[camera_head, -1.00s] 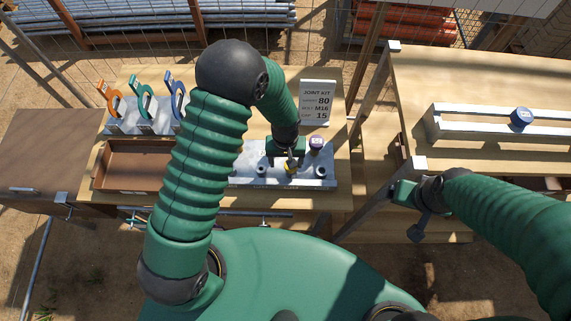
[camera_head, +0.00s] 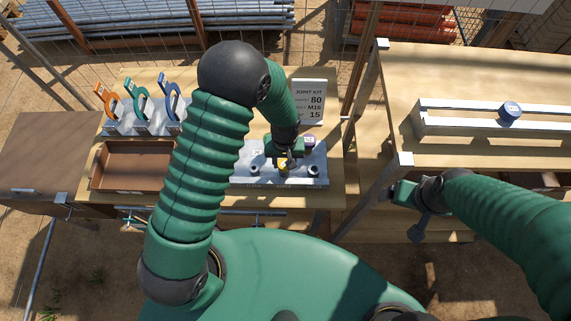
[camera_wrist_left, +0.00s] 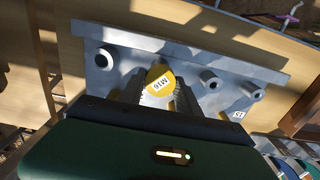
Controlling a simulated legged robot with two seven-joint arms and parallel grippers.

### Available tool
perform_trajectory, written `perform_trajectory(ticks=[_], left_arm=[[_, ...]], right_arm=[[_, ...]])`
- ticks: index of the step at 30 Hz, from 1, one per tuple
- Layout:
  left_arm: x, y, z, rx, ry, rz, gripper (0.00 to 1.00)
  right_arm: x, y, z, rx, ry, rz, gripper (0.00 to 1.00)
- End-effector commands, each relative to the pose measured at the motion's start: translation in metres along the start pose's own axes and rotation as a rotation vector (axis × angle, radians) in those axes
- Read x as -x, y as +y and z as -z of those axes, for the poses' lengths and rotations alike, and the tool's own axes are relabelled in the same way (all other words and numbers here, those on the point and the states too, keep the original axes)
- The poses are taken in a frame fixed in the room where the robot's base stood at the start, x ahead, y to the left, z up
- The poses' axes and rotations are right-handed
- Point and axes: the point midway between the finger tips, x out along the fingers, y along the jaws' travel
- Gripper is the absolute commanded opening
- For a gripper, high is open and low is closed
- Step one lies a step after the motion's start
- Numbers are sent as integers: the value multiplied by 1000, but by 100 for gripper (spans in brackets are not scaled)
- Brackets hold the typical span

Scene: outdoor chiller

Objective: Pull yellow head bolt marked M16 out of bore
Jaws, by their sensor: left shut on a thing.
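The yellow head bolt marked M16 (camera_wrist_left: 160,78) shows its round labelled head between the fingers of my left gripper (camera_wrist_left: 158,92) in the left wrist view. The gripper is shut on it. In the head view, my left gripper (camera_head: 285,157) is over the grey bore block (camera_head: 240,181), with the yellow head (camera_head: 284,166) just below it. The fingers hide the shank, so I cannot tell how deep it sits in the bore.
The joint kit sign (camera_head: 310,101) stands behind the block. A rack with orange, green and blue ring tools (camera_head: 145,128) and a brown tray (camera_head: 130,184) are to the left. A metal frame with a blue knob (camera_head: 509,112) lies on the right bench.

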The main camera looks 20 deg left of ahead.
Motion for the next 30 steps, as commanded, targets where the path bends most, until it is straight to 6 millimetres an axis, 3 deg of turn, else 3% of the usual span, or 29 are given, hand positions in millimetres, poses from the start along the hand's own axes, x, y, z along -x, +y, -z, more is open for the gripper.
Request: perform_trajectory(ticks=[15,30], left_arm=[[14,4,2,-3,7,-9,0],[57,4,1,-3,6,-9,0]], right_arm=[[10,0,2,1,0,0,86],[44,0,10,0,0,0,86]])
